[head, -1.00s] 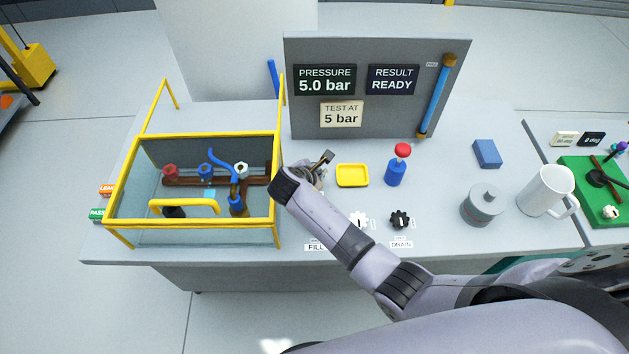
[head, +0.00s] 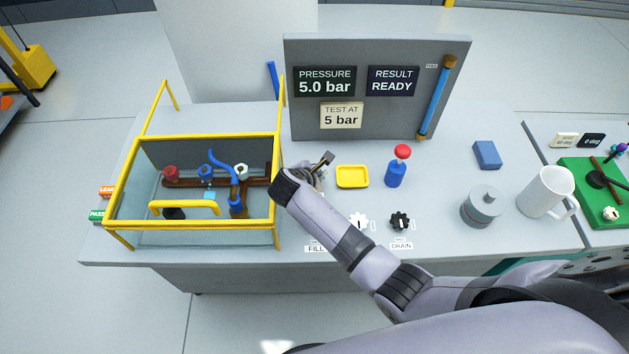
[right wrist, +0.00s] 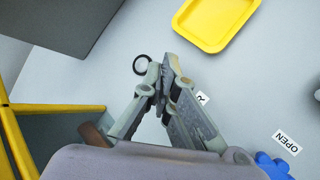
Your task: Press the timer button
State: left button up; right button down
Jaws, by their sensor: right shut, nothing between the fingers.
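My right gripper (head: 325,160) is shut and empty. It points down low over the bench between the yellow-framed tank and the yellow tray. The right wrist view shows its closed fingers (right wrist: 163,80) over the bench top. A small dark ring with a pale centre (right wrist: 141,64) shows right beside the fingertips; I cannot tell whether it is the timer button or whether the fingers touch it. A white label ending in "R" (right wrist: 203,97) is partly hidden by a finger. No timer button shows clearly in the head view, where my gripper covers that spot. My left gripper is not in view.
The yellow-framed tank (head: 206,136) stands close on the left. The yellow tray (head: 352,186) and blue bottle with a red top (head: 396,172) are to the right. The panel (head: 420,115) behind reads 5.0 bar and READY. White (head: 359,220) and black (head: 400,221) knobs sit in front.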

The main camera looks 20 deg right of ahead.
jog(key=shift+f, duration=0.15)
jog(key=shift+f, duration=0.3)
jog(key=shift+f, duration=0.5)
dwell(1.0)
jog(key=shift+r+p, duration=0.9)
jog(key=shift+r, duration=0.1)
notch_tip(320, 180, up, 5)
jog(key=p, duration=0.5)
jog(key=shift+p, duration=0.35)
